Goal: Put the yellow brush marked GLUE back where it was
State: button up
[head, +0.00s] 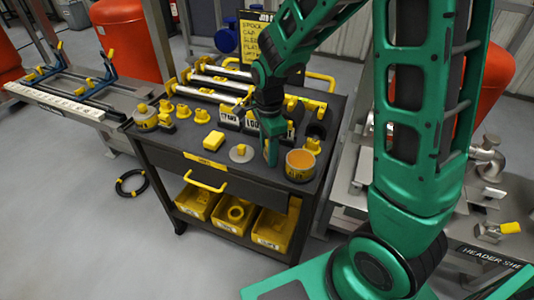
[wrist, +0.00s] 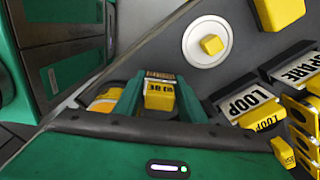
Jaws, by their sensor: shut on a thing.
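My gripper (head: 270,150) is low over the dark cart top, just left of an open round tin with an orange top (head: 300,160). In the wrist view, my gripper (wrist: 158,100) is shut on a small yellow piece with dark lettering (wrist: 159,96), taken to be the brush. The lettering is upside down and I cannot read it surely as GLUE. The rest of the brush is hidden behind the gripper body. The tin also shows partly in the wrist view (wrist: 104,101), beside the fingers. I cannot tell whether the brush touches the cart.
A pale disc with a yellow knob (head: 241,154) and a yellow block (head: 213,141) lie left of my gripper. Label holders marked LOOP (wrist: 250,105) and SPARE (wrist: 298,68) stand close by. Yellow fittings and rods fill the cart's back.

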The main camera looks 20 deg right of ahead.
jog(key=shift+f, duration=0.5)
jog(key=o, duration=1.4)
jog(key=shift+f, duration=0.1)
notch_tip(320, 180, up, 12)
jog(key=shift+r, duration=0.15)
jog(key=s+d+r+n, duration=0.2)
jog(key=s+d+n, duration=0.3)
jog(key=s+d, duration=0.55)
jog(key=s+d+n, duration=0.2)
jog(key=s, duration=0.2)
jog(key=s+d+n, duration=0.2)
jog(key=s, duration=0.3)
jog(key=s+d+n, duration=0.2)
jog(key=s+d, duration=0.1)
jog(key=s, duration=0.1)
jog(key=shift+s+f+n, duration=0.25)
jog(key=shift+s+n, duration=0.05)
jog(key=shift+s, duration=0.1)
